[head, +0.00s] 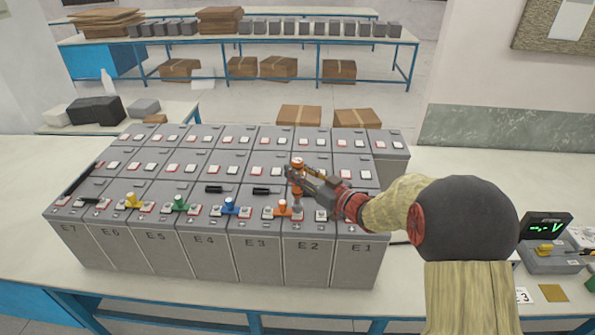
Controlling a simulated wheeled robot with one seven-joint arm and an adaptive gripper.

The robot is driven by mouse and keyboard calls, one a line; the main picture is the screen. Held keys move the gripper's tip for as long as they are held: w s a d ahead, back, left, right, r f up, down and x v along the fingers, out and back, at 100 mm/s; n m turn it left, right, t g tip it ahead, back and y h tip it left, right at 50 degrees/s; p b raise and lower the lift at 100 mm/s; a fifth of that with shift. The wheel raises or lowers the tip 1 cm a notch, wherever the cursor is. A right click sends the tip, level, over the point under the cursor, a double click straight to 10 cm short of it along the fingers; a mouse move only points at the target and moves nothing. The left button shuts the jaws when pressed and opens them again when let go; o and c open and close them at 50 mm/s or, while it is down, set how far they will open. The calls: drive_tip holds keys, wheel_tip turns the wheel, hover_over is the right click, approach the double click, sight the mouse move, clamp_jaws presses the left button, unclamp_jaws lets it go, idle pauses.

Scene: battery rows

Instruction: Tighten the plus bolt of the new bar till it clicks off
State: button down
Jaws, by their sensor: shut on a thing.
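My gripper (297,181) is shut on an upright tool with an orange top (298,162). The tool's lower end is over the terminals on top of cell E2 (307,244), just right of a small orange piece (283,207). I cannot tell whether it touches a bolt. Similar blue (229,206), green (180,204) and yellow (133,200) pieces stand in a line to the left. Two short black bars (213,189) (262,191) lie on the cells behind them. Which bar is new, and its plus bolt, cannot be made out.
Grey cells fill the bench in rows, with E1 (360,248) at the right end. A meter with a green display (545,228) and a small brass-coloured plate (552,293) are at the right. Bare bench (455,160) lies behind my arm. Cardboard boxes (299,116) stand beyond.

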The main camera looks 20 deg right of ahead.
drive_tip(key=shift+s+f+b, duration=0.15)
drive_tip(key=shift+f+b, duration=0.95)
drive_tip(key=shift+b, duration=0.1)
idle(4.3)
drive_tip(key=shift+r, duration=0.1)
